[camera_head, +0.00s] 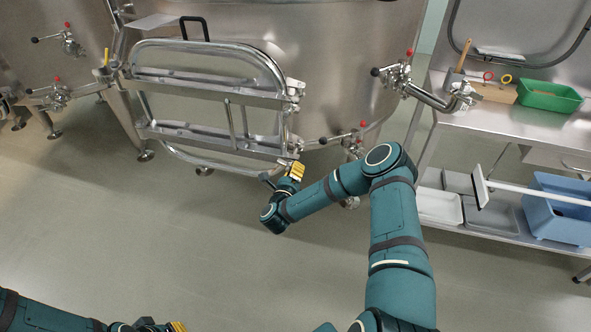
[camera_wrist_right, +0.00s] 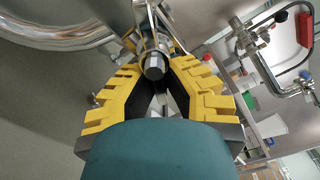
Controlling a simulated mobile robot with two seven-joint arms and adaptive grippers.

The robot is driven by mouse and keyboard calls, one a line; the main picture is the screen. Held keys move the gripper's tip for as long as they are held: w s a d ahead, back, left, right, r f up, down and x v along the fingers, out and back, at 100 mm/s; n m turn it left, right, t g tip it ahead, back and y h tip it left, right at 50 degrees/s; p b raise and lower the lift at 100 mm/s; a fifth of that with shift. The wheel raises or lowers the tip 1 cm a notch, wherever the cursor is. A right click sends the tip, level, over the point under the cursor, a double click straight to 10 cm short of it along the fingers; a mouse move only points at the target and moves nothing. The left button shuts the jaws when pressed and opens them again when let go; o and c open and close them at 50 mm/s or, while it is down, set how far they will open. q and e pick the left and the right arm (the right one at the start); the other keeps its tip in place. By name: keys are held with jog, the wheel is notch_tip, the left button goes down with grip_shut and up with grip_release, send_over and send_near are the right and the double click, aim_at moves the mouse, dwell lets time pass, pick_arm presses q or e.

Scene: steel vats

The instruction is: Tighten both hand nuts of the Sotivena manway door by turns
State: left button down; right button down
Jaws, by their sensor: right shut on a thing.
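The manway door (camera_head: 183,70) is a steel oval frame with two crossbars on the front of a large steel vat. The upper hand nut (camera_head: 295,88) is at the right end of the upper crossbar, with no gripper on it. My right gripper (camera_head: 296,170) is at the right end of the lower crossbar, shut on the lower hand nut. In the right wrist view, its yellow fingers (camera_wrist_right: 160,85) close around a bright steel bolt end (camera_wrist_right: 154,66); they hide most of the nut. My left gripper (camera_head: 165,327) is cut off at the bottom edge, away from the door, its jaws unclear.
Valves with red knobs stick out of the vat, one (camera_head: 352,140) close to the right of my right gripper. A steel bench (camera_head: 490,118) at right bears a green tray (camera_head: 548,96); a blue bin (camera_head: 556,212) is below. The floor in front is clear.

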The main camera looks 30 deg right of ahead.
jog(key=shift+w+f+m, duration=0.1)
jog(key=shift+w+m, duration=0.05)
jog(key=shift+m, duration=0.95)
jog(key=shift+a, duration=0.1)
jog(key=c, duration=1)
grip_release()
jog(key=shift+v, duration=3.75)
